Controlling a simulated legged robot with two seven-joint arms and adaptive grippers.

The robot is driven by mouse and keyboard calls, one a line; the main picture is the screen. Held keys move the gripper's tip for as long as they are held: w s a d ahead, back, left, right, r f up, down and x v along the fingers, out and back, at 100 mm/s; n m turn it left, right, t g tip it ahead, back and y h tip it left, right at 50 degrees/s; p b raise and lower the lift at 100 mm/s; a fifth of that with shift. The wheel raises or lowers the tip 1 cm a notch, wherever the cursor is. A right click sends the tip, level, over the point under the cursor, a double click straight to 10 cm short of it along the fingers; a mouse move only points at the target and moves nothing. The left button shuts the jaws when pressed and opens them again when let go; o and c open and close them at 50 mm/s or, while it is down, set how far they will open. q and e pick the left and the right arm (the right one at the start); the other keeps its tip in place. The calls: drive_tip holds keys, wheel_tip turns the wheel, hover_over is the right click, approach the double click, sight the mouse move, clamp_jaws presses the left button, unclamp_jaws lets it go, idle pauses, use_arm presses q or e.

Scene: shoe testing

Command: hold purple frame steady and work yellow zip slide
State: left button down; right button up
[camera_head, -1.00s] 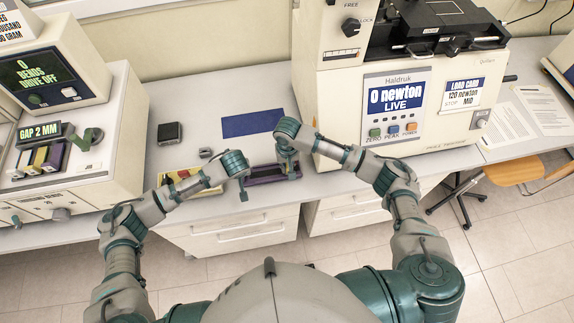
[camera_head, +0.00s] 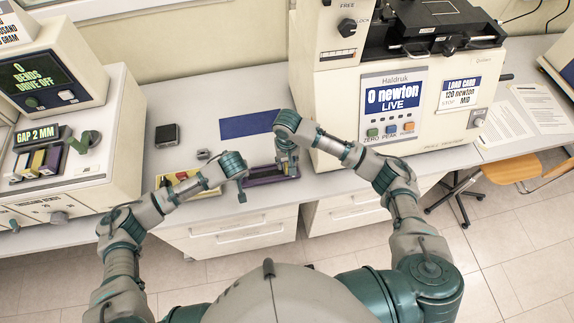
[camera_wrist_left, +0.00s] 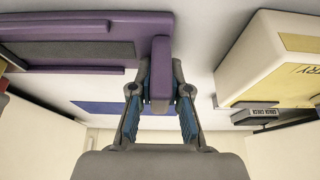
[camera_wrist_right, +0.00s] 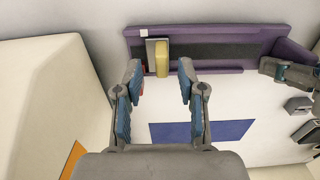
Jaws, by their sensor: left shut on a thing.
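The purple frame (camera_head: 262,181) lies at the table's front edge. My left gripper (camera_wrist_left: 160,88) is shut on the frame's purple end piece (camera_wrist_left: 160,62), with a finger on each side. In the right wrist view the frame (camera_wrist_right: 215,32) has a dark strip along it. The yellow zip slide (camera_wrist_right: 161,58) sits near its left end, beside a pale grey plate. My right gripper (camera_wrist_right: 158,72) is open, with one fingertip on either side of the slide. I cannot tell whether either fingertip touches it. In the head view my right gripper (camera_head: 288,168) hides part of the frame.
A blue mat (camera_head: 250,124) lies behind the frame. A yellow-trimmed box (camera_head: 178,181) is partly hidden by my left arm. A small dark device (camera_head: 166,135) stands behind it. Large cream machines flank the space, with one front (camera_head: 393,105) close to my right arm.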

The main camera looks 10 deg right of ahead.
sight(287, 165)
use_arm(q)
drive_tip(key=shift+f, duration=0.15)
use_arm(e)
wheel_tip(287, 165, up, 8)
drive_tip(key=shift+r, duration=0.25)
use_arm(q)
drive_tip(key=c, duration=1.1)
unclamp_jaws()
drive_tip(key=shift+o, duration=0.2)
